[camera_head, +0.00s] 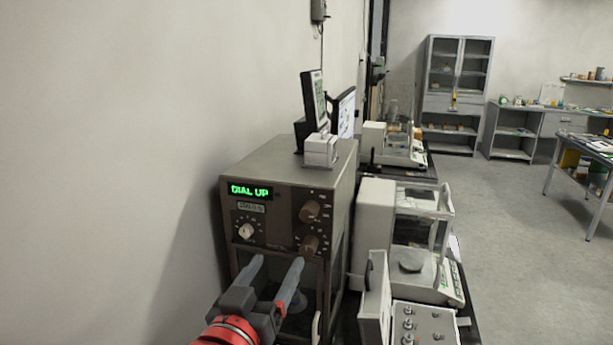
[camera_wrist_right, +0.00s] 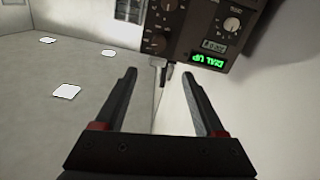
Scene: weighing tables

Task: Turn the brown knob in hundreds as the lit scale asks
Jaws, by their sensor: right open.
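The lit scale (camera_head: 265,175) is a tall brown-grey cabinet with a green display (camera_head: 250,190) reading "DIAL UP". Its front carries an upper brown knob (camera_head: 310,211), a lower brown knob (camera_head: 309,245) and a white knob (camera_head: 246,231). The knob labels are too small to read. My right gripper (camera_head: 278,261) is open and empty, below and in front of the panel, touching no knob. In the right wrist view the panel appears upside down, with a brown knob (camera_wrist_right: 157,43) beyond the open fingers (camera_wrist_right: 160,73). My left gripper is not in view.
To the right are a glass-cased balance (camera_head: 375,230) and a control box (camera_head: 423,322). A bare wall is on the left; open floor (camera_head: 505,230) lies to the right.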

